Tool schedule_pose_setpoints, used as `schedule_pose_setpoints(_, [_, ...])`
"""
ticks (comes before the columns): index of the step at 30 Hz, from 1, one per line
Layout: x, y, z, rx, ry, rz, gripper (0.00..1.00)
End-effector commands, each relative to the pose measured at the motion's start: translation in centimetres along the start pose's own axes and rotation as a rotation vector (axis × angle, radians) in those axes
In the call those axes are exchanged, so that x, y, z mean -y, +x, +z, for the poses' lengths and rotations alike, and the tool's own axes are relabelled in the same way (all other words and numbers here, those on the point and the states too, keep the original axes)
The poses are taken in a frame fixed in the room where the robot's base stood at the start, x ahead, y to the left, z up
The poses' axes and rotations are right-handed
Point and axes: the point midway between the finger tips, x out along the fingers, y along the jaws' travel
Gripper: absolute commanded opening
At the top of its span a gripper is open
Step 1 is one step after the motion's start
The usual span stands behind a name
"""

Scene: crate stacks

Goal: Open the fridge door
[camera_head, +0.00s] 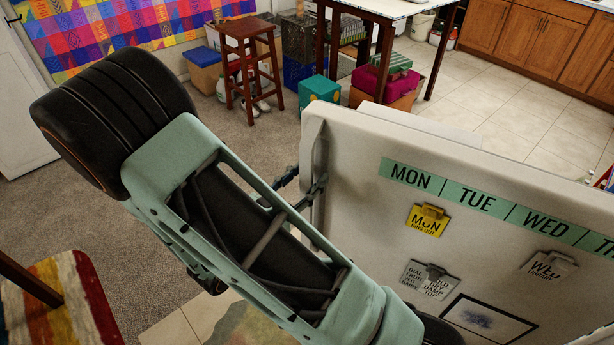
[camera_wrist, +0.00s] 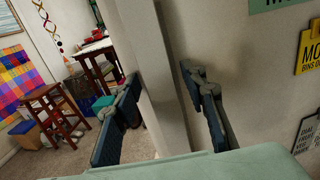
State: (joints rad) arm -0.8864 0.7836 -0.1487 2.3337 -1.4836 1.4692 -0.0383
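The fridge door (camera_head: 345,180) fills the right of the head view, pale, with a green weekday strip and clipped notes on it. A pale vertical handle (camera_head: 311,150) runs along its left edge. My gripper (camera_head: 303,186) is at this handle, partly hidden by my arm. In the wrist view, the handle (camera_wrist: 160,45) stands between the two dark fingers of my gripper (camera_wrist: 158,80). The fingers are spread, the left one outside the handle and the right one on the door-face side. Whether either finger touches it I cannot tell. Whether the door is ajar is not clear.
A wooden stool (camera_head: 245,65), a table (camera_head: 385,15) and several boxes stand beyond the door. Wooden cabinets (camera_head: 535,40) line the far right. A striped seat (camera_head: 60,300) is at the lower left. Carpet (camera_head: 75,215) left of the door is mostly clear.

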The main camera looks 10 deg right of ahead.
Motion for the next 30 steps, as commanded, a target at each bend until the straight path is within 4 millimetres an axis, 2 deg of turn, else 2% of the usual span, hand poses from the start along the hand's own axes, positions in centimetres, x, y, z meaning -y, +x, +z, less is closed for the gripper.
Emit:
schedule_pose_setpoints(5, [-0.1,-0.9,0.0,-0.001,0.0,0.003,0.39])
schedule_pose_setpoints(8, [-0.1,-2.6,0.0,-0.001,0.001,0.004,0.39])
schedule_pose_setpoints(15, [-0.2,-7.8,0.0,-0.001,0.001,0.005,0.39])
schedule_pose_setpoints(21, [-0.1,-10.9,0.0,-0.001,0.001,0.002,0.39])
schedule_pose_setpoints(30, [0.0,-12.1,0.0,0.0,0.0,0.0,0.39])
